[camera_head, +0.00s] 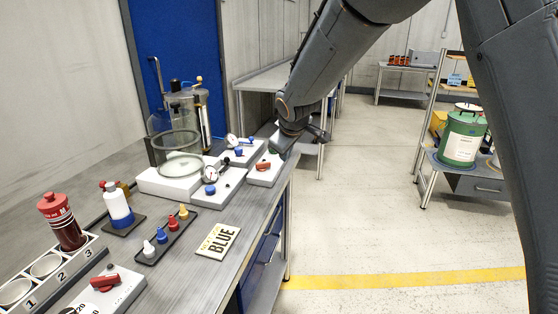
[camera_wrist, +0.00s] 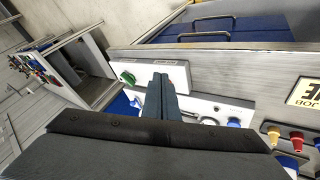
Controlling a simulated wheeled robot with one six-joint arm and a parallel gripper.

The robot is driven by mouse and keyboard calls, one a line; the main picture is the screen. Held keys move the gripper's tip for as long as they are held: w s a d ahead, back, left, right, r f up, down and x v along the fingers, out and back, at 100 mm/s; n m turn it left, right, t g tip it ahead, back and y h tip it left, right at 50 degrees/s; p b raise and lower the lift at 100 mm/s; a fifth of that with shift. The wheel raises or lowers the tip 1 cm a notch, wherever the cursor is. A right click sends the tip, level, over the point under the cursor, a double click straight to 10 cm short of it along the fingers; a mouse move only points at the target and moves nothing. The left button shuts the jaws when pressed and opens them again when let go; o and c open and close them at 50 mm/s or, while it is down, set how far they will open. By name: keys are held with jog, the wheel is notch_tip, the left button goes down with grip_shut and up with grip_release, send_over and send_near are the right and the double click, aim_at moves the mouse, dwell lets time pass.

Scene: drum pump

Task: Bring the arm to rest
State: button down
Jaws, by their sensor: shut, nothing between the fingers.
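My arm reaches from the upper right of the head view, over the right edge of the workbench (camera_head: 195,232). Its dark wrist end hangs near the white control boxes at the far end of the bench. My gripper's fingers are hard to make out in the head view. In the wrist view my gripper (camera_wrist: 161,82) is shut and empty, its two dark fingers side by side. They overlap a white box with a green knob (camera_wrist: 128,78) in the picture; I cannot tell whether they touch it.
A glass vessel (camera_head: 174,150) stands at the back of the bench. A red-capped bottle (camera_head: 62,222), a white-and-blue bottle (camera_head: 118,206), a tray of small coloured pieces and a BLUE card (camera_head: 218,242) are nearer. A green drum (camera_head: 462,139) is on the right shelf. The floor between is clear.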

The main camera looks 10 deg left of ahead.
jog(key=shift+r, duration=0.1)
jog(key=s+d+f+m+g+h, duration=0.1)
jog(key=s+d+f+m+g, duration=0.2)
jog(key=s+d, duration=0.85)
jog(key=s+d+f+m+g+h, duration=0.1)
jog(key=s+d+f+m+h, duration=0.15)
jog(key=s+d+m, duration=0.9)
jog(key=s+d+f+n+g+y, duration=0.1)
jog(key=s+d+f+g, duration=0.1)
jog(key=s+d, duration=0.7)
jog(key=shift+s+f+n+g, duration=0.3)
jog(key=shift+s+f+n, duration=0.1)
jog(key=shift+s, duration=0.5)
jog(key=shift+a, duration=0.1)
